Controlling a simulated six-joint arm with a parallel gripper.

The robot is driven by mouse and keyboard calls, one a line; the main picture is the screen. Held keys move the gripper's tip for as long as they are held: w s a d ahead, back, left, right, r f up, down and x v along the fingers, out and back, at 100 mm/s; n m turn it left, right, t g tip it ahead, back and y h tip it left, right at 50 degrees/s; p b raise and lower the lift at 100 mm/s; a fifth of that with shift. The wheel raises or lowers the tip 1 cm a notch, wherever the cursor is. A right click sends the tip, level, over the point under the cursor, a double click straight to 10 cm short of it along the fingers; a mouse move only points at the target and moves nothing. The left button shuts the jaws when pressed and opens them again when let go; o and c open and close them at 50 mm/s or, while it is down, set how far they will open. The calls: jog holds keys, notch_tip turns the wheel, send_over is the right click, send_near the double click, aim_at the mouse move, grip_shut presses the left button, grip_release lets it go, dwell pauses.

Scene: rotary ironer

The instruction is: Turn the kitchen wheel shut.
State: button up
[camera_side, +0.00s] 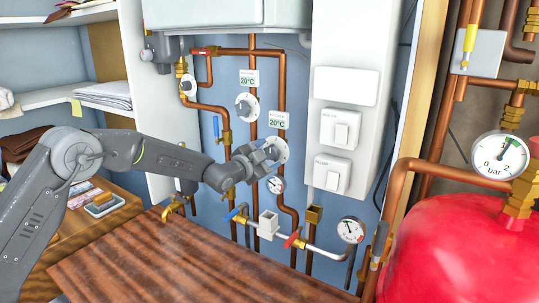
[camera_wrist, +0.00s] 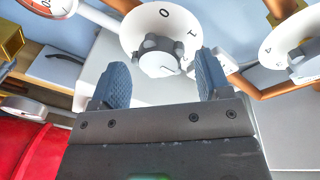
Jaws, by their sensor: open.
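A grey lobed wheel (camera_wrist: 160,62) with a pale centre cap sits on a round white dial plate (camera_wrist: 133,35) marked O and I. In the side view this plate (camera_side: 284,150) is on the blue wall, under a 20°C display, partly hidden by my gripper (camera_side: 264,158). A second such wheel (camera_side: 244,107) is up and left of it, and shows at the right in the wrist view (camera_wrist: 307,52).
Copper pipes (camera_side: 254,80) run up the wall around the wheels. A small gauge (camera_side: 276,184) and valves on a lower pipe lie below. A white switch box (camera_side: 346,87) is to the right, a red tank (camera_side: 450,250) farther right. A wooden worktop (camera_side: 190,265) is in front.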

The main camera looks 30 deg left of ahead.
jog(key=shift+w+d, duration=0.1)
jog(key=shift+w, duration=0.6)
jog(key=c, duration=0.9)
